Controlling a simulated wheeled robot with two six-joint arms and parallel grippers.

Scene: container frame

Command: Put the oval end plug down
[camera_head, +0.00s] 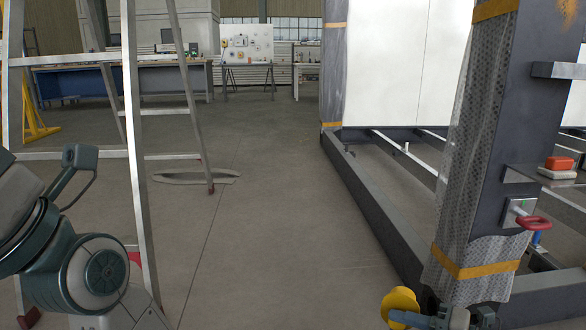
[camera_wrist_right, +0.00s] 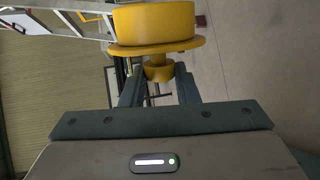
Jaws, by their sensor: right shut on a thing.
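The yellow end plug (camera_head: 399,303) is at the bottom right of the head view, held in the air. In the right wrist view the plug (camera_wrist_right: 155,24) shows a thick round body, a wide flange and a small grip knob. My right gripper (camera_head: 412,319) is shut on this knob; its two fingers (camera_wrist_right: 158,74) sit on either side of it in the right wrist view. The plug is close to the wrapped post, and I cannot tell whether they touch. My left arm is at the lower left, but its gripper is out of view.
A wrapped grey post (camera_head: 470,170) with a red handle (camera_head: 534,223) stands at right. A small shelf holds an orange block (camera_head: 559,163). A long frame beam (camera_head: 365,205) runs along the floor. A ladder (camera_head: 136,120) stands at left. The middle floor (camera_head: 270,215) is clear.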

